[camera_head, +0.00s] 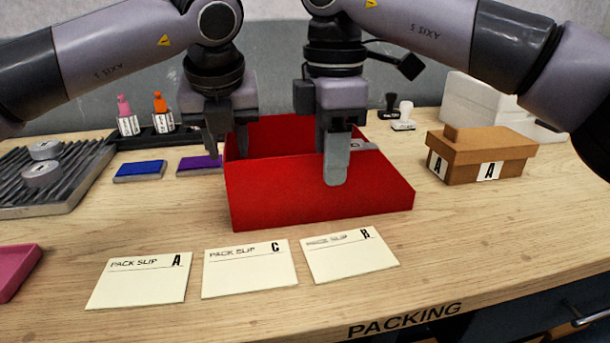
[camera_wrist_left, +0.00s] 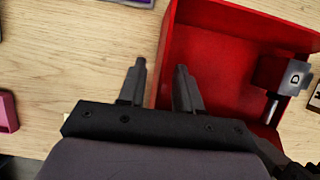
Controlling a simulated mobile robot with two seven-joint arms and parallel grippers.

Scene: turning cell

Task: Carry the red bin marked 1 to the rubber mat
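A red open-topped bin (camera_head: 285,195) stands on the packing table, in the middle of the head view. No number shows on its visible walls. My left gripper (camera_head: 213,145) is at its left wall. In the left wrist view the fingers (camera_wrist_left: 160,85) are apart, one outside and one inside the wall of the bin (camera_wrist_left: 215,65). My right gripper (camera_head: 336,165) points down at the front right part of the bin, one finger overlapping the front wall; its finger gap is hidden. I see no rubber mat.
Several pack slips (camera_head: 250,268) lie in front of the bin. A cardboard box marked A (camera_head: 480,160) stands right, a blue pad (camera_head: 140,171) and purple pad (camera_head: 197,165) left. A ribbed tray (camera_head: 40,200) and pink tray (camera_head: 15,270) sit further left. Stamps (camera_head: 404,115) stand behind right.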

